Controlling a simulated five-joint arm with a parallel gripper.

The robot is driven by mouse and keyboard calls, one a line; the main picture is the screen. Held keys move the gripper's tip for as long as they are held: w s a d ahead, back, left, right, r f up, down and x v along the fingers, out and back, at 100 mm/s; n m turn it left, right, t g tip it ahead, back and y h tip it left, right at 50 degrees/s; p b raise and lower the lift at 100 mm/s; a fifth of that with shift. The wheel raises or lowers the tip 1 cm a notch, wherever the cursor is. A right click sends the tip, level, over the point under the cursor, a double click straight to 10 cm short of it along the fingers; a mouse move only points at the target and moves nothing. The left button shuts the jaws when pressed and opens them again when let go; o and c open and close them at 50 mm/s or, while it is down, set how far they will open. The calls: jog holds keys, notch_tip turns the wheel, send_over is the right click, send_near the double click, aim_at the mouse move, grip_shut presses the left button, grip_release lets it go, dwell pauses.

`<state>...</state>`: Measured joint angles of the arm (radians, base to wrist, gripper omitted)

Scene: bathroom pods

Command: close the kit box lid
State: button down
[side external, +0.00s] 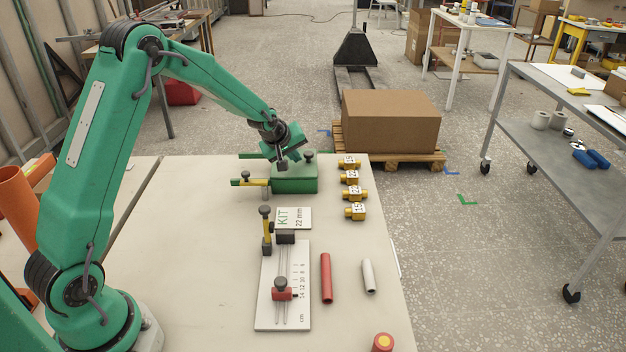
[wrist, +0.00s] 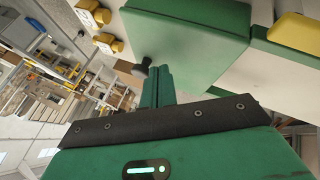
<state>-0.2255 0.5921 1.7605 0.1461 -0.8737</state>
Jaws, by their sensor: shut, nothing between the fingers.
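The green kit box (side external: 294,184) stands near the far end of the table. A dark knob (side external: 308,155) rises from its top at the right. My gripper (side external: 281,164) is tilted down over the left part of the box top, left of the knob, shut and empty. The wrist view shows a broad green face of the box (wrist: 190,40), the dark knob (wrist: 143,67) at its edge, and my narrow shut fingers (wrist: 158,80) beside the knob. I cannot tell whether the fingertips touch the box, or how far the lid is shut.
Green bars extend left of the box, the nearer carrying a yellow piece (side external: 254,182). Several yellow numbered fittings (side external: 354,193) line the right. A KIT card (side external: 294,218), a scaled gauge plate (side external: 268,310), a red tube (side external: 326,278) and a white tube (side external: 368,275) lie nearer. The table's left-centre is clear.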

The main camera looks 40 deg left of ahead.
jog(key=shift+s+a, duration=0.3)
jog(key=shift+s, duration=0.3)
jog(key=shift+s+a, duration=0.25)
jog(key=shift+s, duration=0.3)
jog(key=v, duration=1)
jog(key=shift+d, duration=0.3)
jog(key=shift+r, duration=0.1)
jog(key=s+d+r+m, duration=0.3)
jog(key=s+d+r, duration=0.1)
jog(key=s, duration=0.3)
jog(key=s+d+r+m, duration=0.3)
jog(key=s+d+r, duration=0.1)
jog(key=s+r, duration=0.15)
jog(key=s+d+m, duration=0.2)
jog(key=s+m, duration=0.1)
jog(key=s, duration=0.4)
jog(key=s+d+m+g+h, duration=0.1)
jog(key=s+d+m, duration=0.1)
jog(key=s, duration=0.6)
jog(key=shift+d+f+m+g+h, duration=0.2)
jog(key=shift+d+m+g+h, duration=0.1)
jog(key=shift+m, duration=0.5)
